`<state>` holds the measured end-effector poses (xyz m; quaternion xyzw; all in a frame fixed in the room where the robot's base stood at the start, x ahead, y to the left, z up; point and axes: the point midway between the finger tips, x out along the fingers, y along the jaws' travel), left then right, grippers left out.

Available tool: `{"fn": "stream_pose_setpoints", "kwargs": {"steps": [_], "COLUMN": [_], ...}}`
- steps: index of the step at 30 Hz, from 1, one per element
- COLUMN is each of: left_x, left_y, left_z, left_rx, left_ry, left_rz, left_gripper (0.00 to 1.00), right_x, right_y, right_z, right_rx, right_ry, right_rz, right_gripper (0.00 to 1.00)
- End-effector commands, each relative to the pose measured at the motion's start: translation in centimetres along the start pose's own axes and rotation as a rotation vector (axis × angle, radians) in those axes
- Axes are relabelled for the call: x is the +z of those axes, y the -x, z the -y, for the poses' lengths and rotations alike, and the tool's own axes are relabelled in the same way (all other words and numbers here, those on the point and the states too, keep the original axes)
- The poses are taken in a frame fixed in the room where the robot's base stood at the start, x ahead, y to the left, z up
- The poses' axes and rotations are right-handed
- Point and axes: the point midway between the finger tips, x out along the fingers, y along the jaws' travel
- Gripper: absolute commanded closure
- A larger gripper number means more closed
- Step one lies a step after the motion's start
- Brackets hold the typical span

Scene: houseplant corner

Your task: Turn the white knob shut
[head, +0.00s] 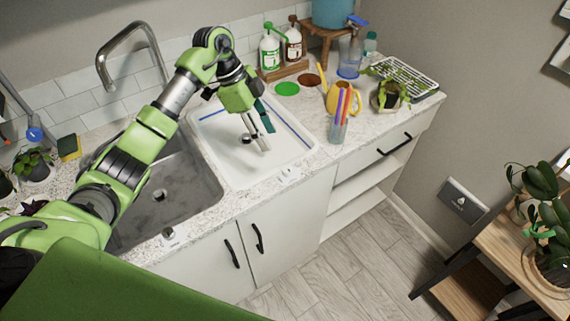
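I cannot clearly make out a white knob. Two small white fittings sit at the counter's front edge, one below the white tray (289,174) and one below the sink (169,237). I cannot tell whether either is the knob. My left gripper (261,139) reaches down over the white tray (228,171), beside a small dark round thing (246,139). Its fingers are seen at a slant, and the gap between them is unclear. I see nothing held. My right gripper is not in view.
A grey sink (185,200) with a tall tap (126,37) lies left of the tray. A blue tub (333,12) stands on a wooden stool behind.

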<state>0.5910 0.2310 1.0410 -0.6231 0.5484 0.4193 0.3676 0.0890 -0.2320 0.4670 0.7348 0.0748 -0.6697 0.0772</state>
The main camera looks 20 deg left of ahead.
Motion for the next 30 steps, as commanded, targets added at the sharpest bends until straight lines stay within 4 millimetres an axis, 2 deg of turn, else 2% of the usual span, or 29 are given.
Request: {"fn": "stream_pose_setpoints", "kwargs": {"steps": [12, 18, 24, 30], "left_x": [-0.3, -0.3, -0.2, -0.2], "left_y": [-8.3, -11.5, -12.8, -12.9], "left_z": [-0.2, -0.1, -0.1, -0.1], "left_rx": [0.006, 0.002, 0.001, 0.000], "left_ry": [-0.003, -0.003, -0.005, -0.006], "left_rz": [-0.006, -0.006, -0.005, -0.004], "left_gripper": [0.63, 0.63, 0.63, 0.63], "right_x": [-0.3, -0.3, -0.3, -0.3], "right_y": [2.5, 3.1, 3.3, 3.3], "right_z": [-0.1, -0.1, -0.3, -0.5], "right_rx": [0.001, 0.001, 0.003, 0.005], "right_ry": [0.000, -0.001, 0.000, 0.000], "right_rz": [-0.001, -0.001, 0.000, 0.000], "right_gripper": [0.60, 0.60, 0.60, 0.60]}}
